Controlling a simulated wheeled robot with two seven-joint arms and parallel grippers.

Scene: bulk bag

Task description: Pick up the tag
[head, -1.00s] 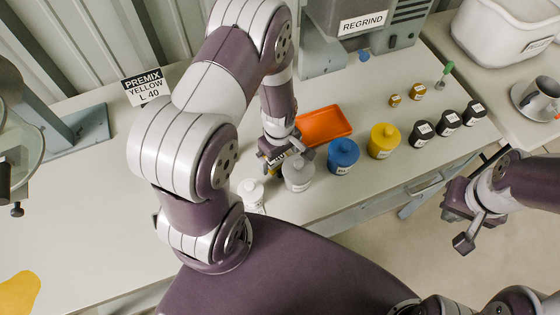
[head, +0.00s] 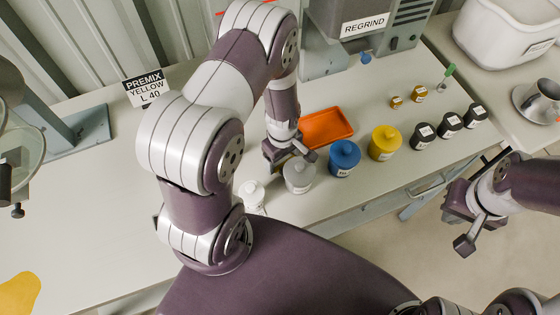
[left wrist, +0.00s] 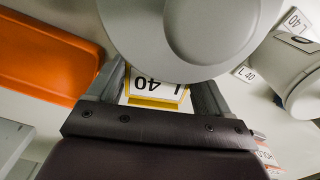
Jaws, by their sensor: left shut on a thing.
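A white tag with black "L 40" lettering and a yellow edge shows in the left wrist view (left wrist: 155,88), between the two fingers of my left gripper (left wrist: 158,92). The fingers are shut on it. In the head view my left gripper (head: 289,152) is just behind the grey lidded pot (head: 299,176) and in front of the orange tray (head: 326,129); the tag is hidden there. The grey pot's lid (left wrist: 205,30) is close beside the tag in the left wrist view. My right gripper (head: 461,224) is open and empty, out over the floor at the right.
A white bottle (head: 252,194), a blue pot (head: 344,157) and a yellow pot (head: 384,142) line the table's front edge. Several black jars (head: 449,125) stand further right. A "PREMIX YELLOW L 40" sign (head: 146,87) stands at the back left.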

